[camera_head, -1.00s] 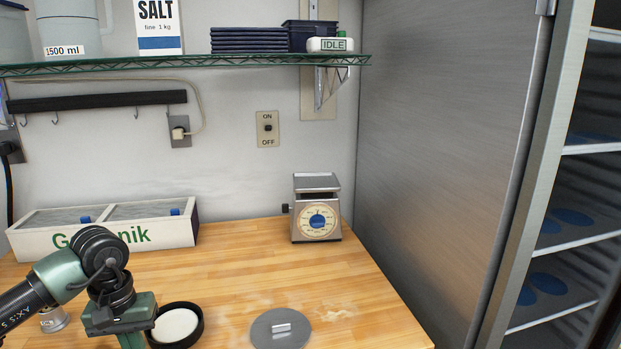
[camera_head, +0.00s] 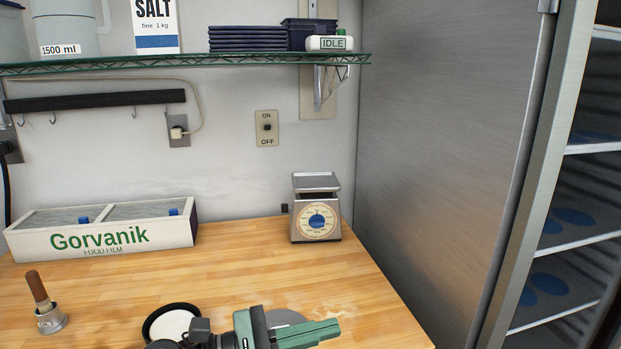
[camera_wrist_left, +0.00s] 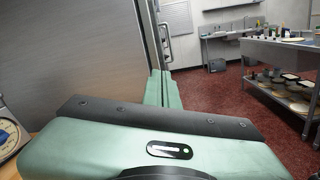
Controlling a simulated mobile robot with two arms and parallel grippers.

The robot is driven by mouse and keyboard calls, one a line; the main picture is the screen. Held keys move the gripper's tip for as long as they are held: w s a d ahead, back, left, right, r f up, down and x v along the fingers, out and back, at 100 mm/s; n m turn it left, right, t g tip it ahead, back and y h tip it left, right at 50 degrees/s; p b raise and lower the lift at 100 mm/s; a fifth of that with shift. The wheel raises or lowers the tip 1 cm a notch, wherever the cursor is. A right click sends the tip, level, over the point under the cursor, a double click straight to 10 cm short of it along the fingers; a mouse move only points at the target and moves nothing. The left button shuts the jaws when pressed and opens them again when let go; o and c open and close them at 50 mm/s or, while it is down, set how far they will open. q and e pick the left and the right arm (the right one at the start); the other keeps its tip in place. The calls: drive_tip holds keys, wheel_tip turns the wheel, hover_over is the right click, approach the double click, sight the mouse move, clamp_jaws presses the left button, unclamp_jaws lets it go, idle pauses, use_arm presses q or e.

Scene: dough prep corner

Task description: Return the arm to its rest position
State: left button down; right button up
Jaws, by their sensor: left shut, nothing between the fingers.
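My left gripper (camera_head: 322,332) is low at the front of the wooden table in the head view. Its green fingers point right and are shut with nothing between them. It hides most of a round grey lid (camera_head: 286,317). Its wrist covers part of a black-rimmed round dish with white contents (camera_head: 170,322). In the left wrist view the green gripper (camera_wrist_left: 162,88) fills the lower middle and faces the open room. My right gripper is in neither view.
A kitchen scale (camera_head: 317,221) stands at the table's back right, beside a steel cabinet (camera_head: 440,150). A Gorvanik box (camera_head: 100,240) is at the back left. A wooden-handled tool in a metal cup (camera_head: 50,318) stands front left. The middle of the table is clear.

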use_arm(q)
drive_tip(key=w+a+n+t+y, duration=0.3)
drive_tip(key=a+n+t+y, duration=0.3)
drive_tip(key=n, duration=0.9)
drive_tip(key=w+a+n+t+y, duration=0.35)
drive_tip(key=a+n+t, duration=0.4)
drive_tip(key=n, duration=0.65)
drive_tip(key=s+a+f+n+g+y, duration=0.2)
drive_tip(key=s+a+f+n+y, duration=0.15)
drive_tip(key=f+n, duration=0.4)
drive_tip(key=s+a+f+n+g+y, duration=0.2)
drive_tip(key=a+f+n+y, duration=0.25)
drive_tip(key=f+n, duration=0.3)
drive_tip(key=s+f+n+g, duration=0.5)
drive_tip(key=s+f+g, duration=0.15)
drive_tip(key=s, duration=0.45)
drive_tip(key=s+f+n+g, duration=0.45)
drive_tip(key=s+f, duration=0.35)
drive_tip(key=s, duration=0.4)
wheel_tip(320, 180, down, 25)
drive_tip(key=g, duration=0.1)
drive_tip(key=s+a+f, duration=0.1)
drive_tip(key=s+f, duration=0.7)
drive_tip(key=s, duration=0.1)
drive_tip(key=s+a+f+g, duration=0.1)
drive_tip(key=s+a+f, duration=0.1)
drive_tip(key=s+f, duration=0.7)
drive_tip(key=shift+a+f+m+y, duration=0.3)
drive_tip(key=shift+m+y, duration=0.05)
drive_tip(key=shift+y, duration=0.1)
